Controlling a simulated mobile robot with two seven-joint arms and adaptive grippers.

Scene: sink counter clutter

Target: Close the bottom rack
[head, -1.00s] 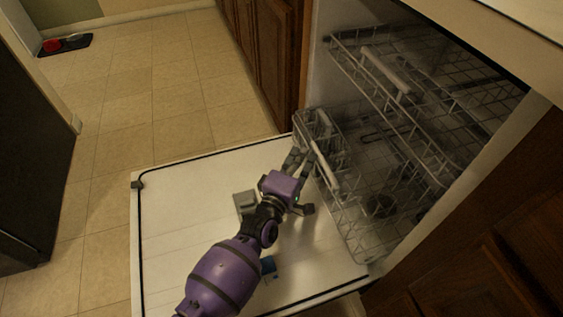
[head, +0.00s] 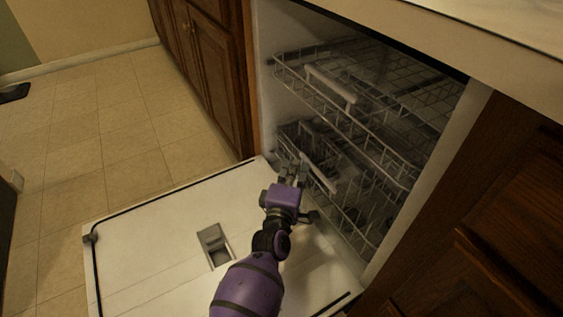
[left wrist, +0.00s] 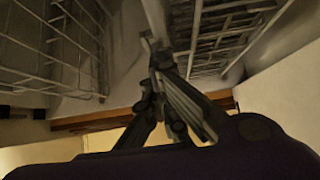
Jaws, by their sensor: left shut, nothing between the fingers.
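The bottom rack (head: 349,207) is a grey wire rack low in the open dishwasher, with its front close to the cavity's opening. A pale handle bar (head: 319,173) runs along its front. My left gripper (head: 293,167), on a purple arm, is at the rack's front near its far-left corner. Its fingers are shut with nothing between them. In the left wrist view the fingertips (left wrist: 154,52) are up against or very near a pale upright part; contact is hard to tell. My right gripper is not in view.
The dishwasher door (head: 150,250) lies open and flat under my arm, with a detergent compartment (head: 215,245) in it. The upper rack (head: 350,105) is inside above. Wooden cabinets (head: 205,70) stand on both sides. Tiled floor (head: 90,140) is clear at left.

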